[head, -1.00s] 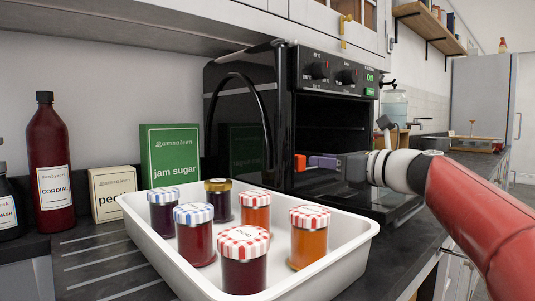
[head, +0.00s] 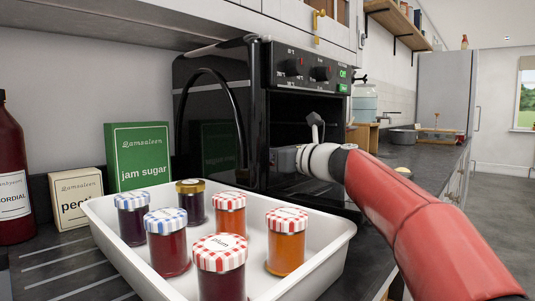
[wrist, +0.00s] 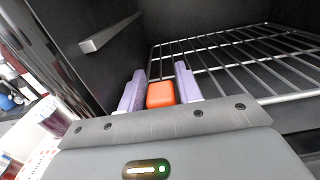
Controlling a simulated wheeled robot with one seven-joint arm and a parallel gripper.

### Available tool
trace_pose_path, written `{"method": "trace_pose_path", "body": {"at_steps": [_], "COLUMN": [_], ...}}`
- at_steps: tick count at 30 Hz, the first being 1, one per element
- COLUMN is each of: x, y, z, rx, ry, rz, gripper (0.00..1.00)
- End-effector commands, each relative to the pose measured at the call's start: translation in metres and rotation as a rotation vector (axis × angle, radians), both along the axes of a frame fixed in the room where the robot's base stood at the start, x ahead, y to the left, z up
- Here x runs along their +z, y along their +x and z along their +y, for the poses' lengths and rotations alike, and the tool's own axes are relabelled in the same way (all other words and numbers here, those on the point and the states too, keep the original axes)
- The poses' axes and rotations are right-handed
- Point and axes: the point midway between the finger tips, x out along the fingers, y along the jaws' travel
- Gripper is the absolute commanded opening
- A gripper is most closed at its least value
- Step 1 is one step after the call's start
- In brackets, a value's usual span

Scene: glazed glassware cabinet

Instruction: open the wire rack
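The wire rack (wrist: 235,60) lies inside the dark oven (head: 310,105) and fills the upper right of the wrist view. Its bars run flat, and its edge passes to the right of my fingers. My gripper (wrist: 160,75) has two purple fingers standing apart at the left corner of the rack. An orange block (wrist: 161,95) shows between them; I cannot tell what it belongs to. The fingers do not visibly clasp a rack bar. In the head view my wrist is at the oven opening, and the fingertips and rack are hidden.
A grey ledge (wrist: 108,33) projects from the dark oven wall. A white tray (head: 335,238) with several jam jars stands in front of the oven. A green jam sugar box (head: 142,157) is behind the tray.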

Motion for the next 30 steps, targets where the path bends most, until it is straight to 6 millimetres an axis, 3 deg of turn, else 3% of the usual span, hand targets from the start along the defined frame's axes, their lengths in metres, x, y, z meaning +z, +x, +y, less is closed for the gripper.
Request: {"method": "trace_pose_path", "body": {"at_steps": [3, 10, 17, 20, 30], "x": [0.000, 0.000, 0.000, -0.001, -0.001], "y": [0.000, 0.000, -0.001, -0.009, -0.062], "z": [0.000, 0.000, -0.002, -0.014, -0.081], "rx": [0.000, 0.000, 0.000, -0.003, -0.004], "ry": [0.000, 0.001, 0.000, 0.000, 0.000], "rz": [0.000, 0.001, 0.000, 0.000, 0.000], "gripper": [0.32, 0.02, 0.00, 0.00, 0.00]}}
